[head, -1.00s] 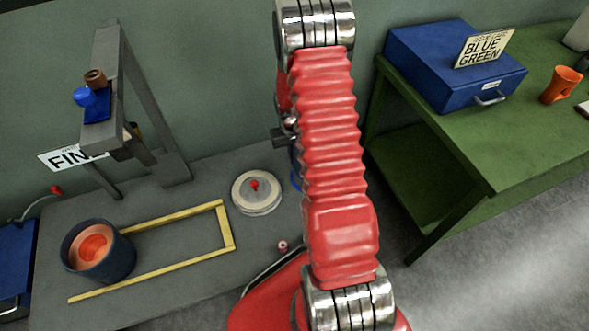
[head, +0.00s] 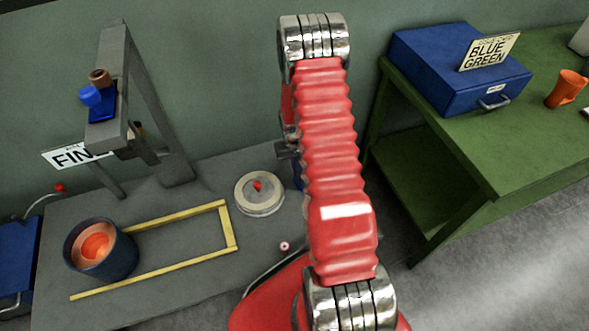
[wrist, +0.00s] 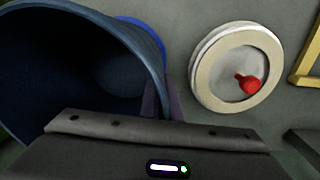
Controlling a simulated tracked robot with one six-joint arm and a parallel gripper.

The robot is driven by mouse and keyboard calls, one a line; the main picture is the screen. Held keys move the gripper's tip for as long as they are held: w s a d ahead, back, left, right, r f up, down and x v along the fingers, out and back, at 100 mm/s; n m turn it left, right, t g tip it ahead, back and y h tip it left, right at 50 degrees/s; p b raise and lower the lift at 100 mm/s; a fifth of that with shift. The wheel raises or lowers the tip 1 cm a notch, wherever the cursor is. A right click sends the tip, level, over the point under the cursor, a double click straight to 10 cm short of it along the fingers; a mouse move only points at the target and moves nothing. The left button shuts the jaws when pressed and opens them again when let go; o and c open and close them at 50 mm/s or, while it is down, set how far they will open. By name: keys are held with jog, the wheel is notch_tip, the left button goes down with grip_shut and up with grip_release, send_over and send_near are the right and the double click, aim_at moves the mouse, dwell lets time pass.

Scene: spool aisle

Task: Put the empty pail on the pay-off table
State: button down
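The empty pail (wrist: 70,70) is dark blue and fills the left of the wrist view, its open mouth facing the camera and nothing visible inside. My gripper (wrist: 161,100) has one finger on each side of the pail's near right wall and looks shut on it. In the head view my red arm hides the gripper and nearly all of this pail. Another dark blue pail (head: 118,262), with orange contents, stands on the grey table (head: 185,290) at left. I cannot tell from any label which table is the pay-off table.
A pale round disc with a red knob (head: 259,194) lies on the grey table, right of a yellow frame (head: 233,235). A grey stand (head: 115,70) rises behind. The green table (head: 450,130) at right bears a blue box (head: 450,75) and an orange cup (head: 566,88).

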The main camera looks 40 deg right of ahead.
dwell(0.3)
jog(key=c, duration=2)
grip_release()
jog(key=r, duration=1.2)
jog(key=shift+a, duration=0.25)
